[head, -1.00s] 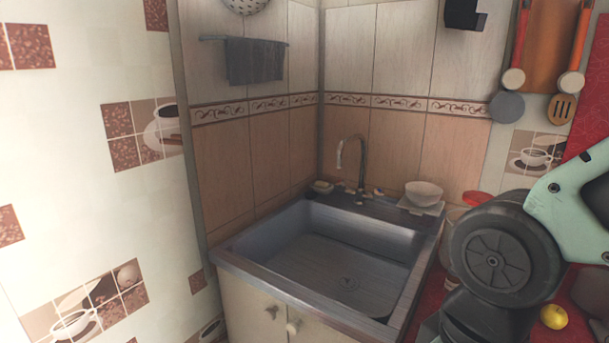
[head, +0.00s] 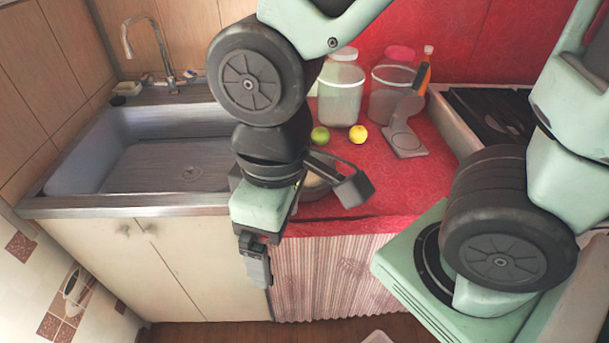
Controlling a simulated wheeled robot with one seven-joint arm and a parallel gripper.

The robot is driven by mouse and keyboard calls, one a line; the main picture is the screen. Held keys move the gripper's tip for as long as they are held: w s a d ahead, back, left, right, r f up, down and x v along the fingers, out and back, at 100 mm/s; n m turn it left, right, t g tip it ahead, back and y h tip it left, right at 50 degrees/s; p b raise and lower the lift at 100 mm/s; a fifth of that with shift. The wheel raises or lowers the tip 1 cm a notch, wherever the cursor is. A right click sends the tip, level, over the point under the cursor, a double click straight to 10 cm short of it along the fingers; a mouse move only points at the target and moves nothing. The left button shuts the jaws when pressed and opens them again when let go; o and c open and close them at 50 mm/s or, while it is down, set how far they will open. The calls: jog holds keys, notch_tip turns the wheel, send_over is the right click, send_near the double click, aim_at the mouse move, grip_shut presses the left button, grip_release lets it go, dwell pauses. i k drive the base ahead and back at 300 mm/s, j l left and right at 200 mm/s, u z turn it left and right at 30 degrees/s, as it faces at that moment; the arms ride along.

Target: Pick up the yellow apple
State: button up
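The yellow apple (head: 358,134) sits on the red counter (head: 390,185), in front of the clear jars. A green apple (head: 320,135) is close to its left. My gripper (head: 256,262) hangs low in front of the counter's front edge, left of and nearer than the yellow apple, and well apart from it. My arm hides part of the counter and sink edge. The gripper is seen at an angle that does not show whether its fingers are open or shut. Nothing is visibly held.
Two jars (head: 341,92) (head: 391,85) stand behind the apples. A partly hidden bowl-like thing (head: 314,182) is behind my wrist. The sink (head: 165,165) is at left, a stove (head: 490,115) at right.

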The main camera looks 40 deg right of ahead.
aim_at(358, 134)
jog(key=z, duration=1.05)
jog(key=i+j+z, duration=0.1)
jog(key=i, duration=0.45)
jog(key=j, duration=0.1)
